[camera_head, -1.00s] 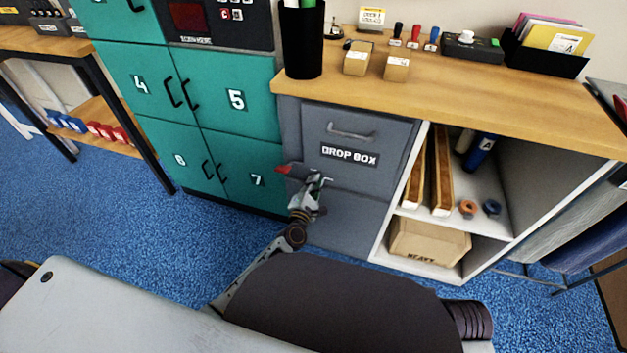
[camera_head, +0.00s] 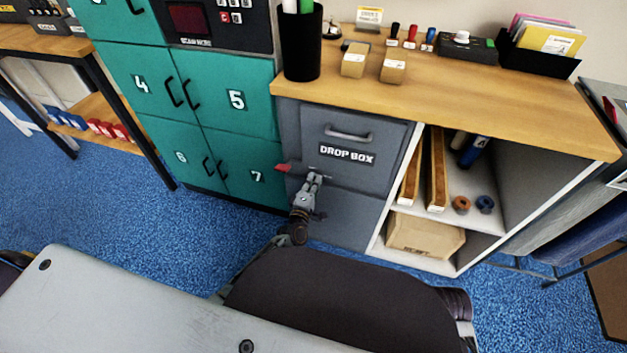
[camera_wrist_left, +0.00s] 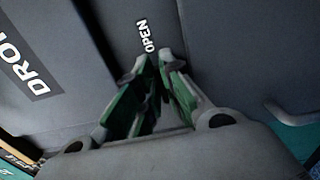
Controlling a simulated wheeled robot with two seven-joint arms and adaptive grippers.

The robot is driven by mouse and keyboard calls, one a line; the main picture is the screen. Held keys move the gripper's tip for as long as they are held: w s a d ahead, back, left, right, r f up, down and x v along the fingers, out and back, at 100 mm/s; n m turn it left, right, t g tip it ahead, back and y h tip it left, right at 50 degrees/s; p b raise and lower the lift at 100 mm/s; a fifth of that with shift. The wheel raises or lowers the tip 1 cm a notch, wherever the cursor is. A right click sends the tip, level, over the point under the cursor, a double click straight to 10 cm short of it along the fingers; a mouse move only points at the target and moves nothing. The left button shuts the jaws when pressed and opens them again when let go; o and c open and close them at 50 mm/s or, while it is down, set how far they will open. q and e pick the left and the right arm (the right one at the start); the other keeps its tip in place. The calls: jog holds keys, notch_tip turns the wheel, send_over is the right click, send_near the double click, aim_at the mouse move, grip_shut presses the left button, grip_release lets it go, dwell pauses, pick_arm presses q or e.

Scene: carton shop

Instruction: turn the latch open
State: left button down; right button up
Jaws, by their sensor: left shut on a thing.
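The grey drop box (camera_head: 365,135) has a handle and a "DROP BOX" label on its upper door. A small red piece, which looks like the latch's end (camera_head: 283,168), sticks out at the left edge of this door and points left. My left gripper (camera_head: 315,176) is at the door's lower left, just right of the red piece. It is shut on the latch, and the fingers hide the gripped part. In the left wrist view the fingertips (camera_wrist_left: 160,62) nearly meet below a white "OPEN" label (camera_wrist_left: 147,36). No red shows there. My right gripper is not in view.
Teal lockers (camera_head: 236,140) stand left of the drop box. An open white shelf (camera_head: 440,222) with rolls and a carton stands to the right. A wooden counter (camera_head: 450,95) with boxes and stamps runs above. Blue carpet is clear at the left.

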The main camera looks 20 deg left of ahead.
pick_arm(q)
jog(key=shift+d+r, duration=0.1)
dwell(0.4)
jog(key=c, duration=1.6)
grip_release()
jog(key=shift+o, duration=0.2)
jog(key=s, duration=1.1)
jog(key=shift+s+a, duration=0.2)
jog(key=shift+s, duration=0.2)
